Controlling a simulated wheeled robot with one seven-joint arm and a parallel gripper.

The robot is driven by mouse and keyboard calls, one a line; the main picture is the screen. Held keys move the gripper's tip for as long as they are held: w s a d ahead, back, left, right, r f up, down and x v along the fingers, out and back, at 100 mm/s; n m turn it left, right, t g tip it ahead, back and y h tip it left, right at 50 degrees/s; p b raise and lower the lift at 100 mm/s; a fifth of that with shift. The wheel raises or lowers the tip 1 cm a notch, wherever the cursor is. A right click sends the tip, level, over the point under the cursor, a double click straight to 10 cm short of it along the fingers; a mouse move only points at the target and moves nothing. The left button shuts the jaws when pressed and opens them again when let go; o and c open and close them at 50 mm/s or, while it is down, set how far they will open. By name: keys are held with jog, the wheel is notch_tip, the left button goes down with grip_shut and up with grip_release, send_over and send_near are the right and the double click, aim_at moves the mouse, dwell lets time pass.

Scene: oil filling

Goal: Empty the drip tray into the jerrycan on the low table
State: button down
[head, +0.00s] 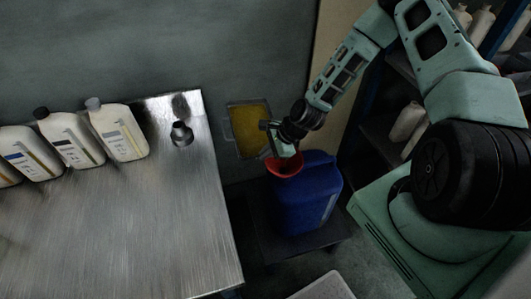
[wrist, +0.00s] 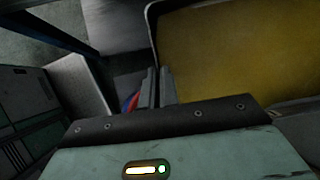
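The drip tray (head: 249,129) is a dark-rimmed rectangular pan with yellow oil in it. In the head view it is just left of my gripper (head: 272,140). In the wrist view the tray (wrist: 235,50) fills the upper right, close to the camera. My gripper (wrist: 157,88) has its fingers close together at the tray's near side and appears shut on it; the exact grip is hidden. The blue jerrycan (head: 303,207) stands upright on the low dark table (head: 302,248). A red funnel (head: 286,166) sits in its mouth, just below my gripper. No oil stream shows.
Shelves with containers (head: 406,121) stand at the right behind my arm. A pale object (head: 325,287) lies at the bottom edge.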

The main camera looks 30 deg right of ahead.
jog(key=shift+t, duration=0.3)
jog(key=shift+s+r+t+y+b, duration=0.1)
jog(key=shift+t+y+b, duration=0.2)
jog(key=shift+b, duration=0.3)
jog(key=shift+r, duration=0.2)
jog(key=shift+s+d+n+t+y+b, duration=0.1)
jog(key=shift+s+n+t+y+b, duration=0.15)
jog(key=shift+t+b, duration=0.7)
jog(key=shift+r+y+b, duration=0.25)
jog(key=shift+b, duration=0.2)
jog(key=shift+s+f+t+b, duration=0.1)
jog(key=shift+t+b, duration=0.25)
jog(key=shift+b, duration=0.15)
dwell(0.9)
jog(key=shift+s+d+r+n+t+y+b, duration=0.15)
jog(key=shift+r+n+t+y+b, duration=0.2)
jog(key=shift+t+y+b, duration=0.7)
